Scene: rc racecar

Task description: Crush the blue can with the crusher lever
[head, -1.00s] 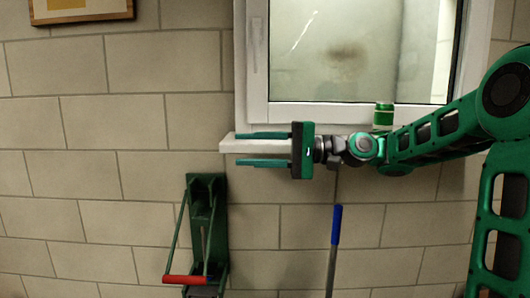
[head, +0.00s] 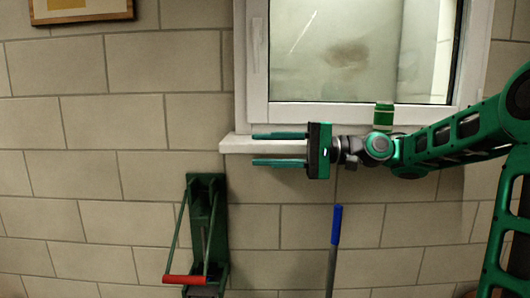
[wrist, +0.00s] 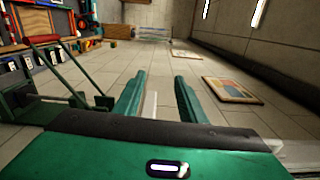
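A green wall-mounted can crusher (head: 207,205) stands left of centre in the head view, with a red lever handle (head: 185,280) low at its front. Green crusher parts also show at the left of the wrist view (wrist: 38,95). I cannot make out a blue can; the inside of the crusher is dark and too small to tell. A green can with a pale band (head: 384,116) stands on the window sill. My gripper (head: 254,148) points left in front of the sill, above and right of the crusher. Its two fingers are apart and empty, also in the wrist view (wrist: 160,78).
The window sill (head: 236,145) juts from the wall behind my gripper. A blue-handled pole (head: 336,225) leans upright right of the crusher. A picture frame (head: 80,12) hangs at top left. The wrist view shows tool boards at left, flat panels and open tiled floor (wrist: 150,57).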

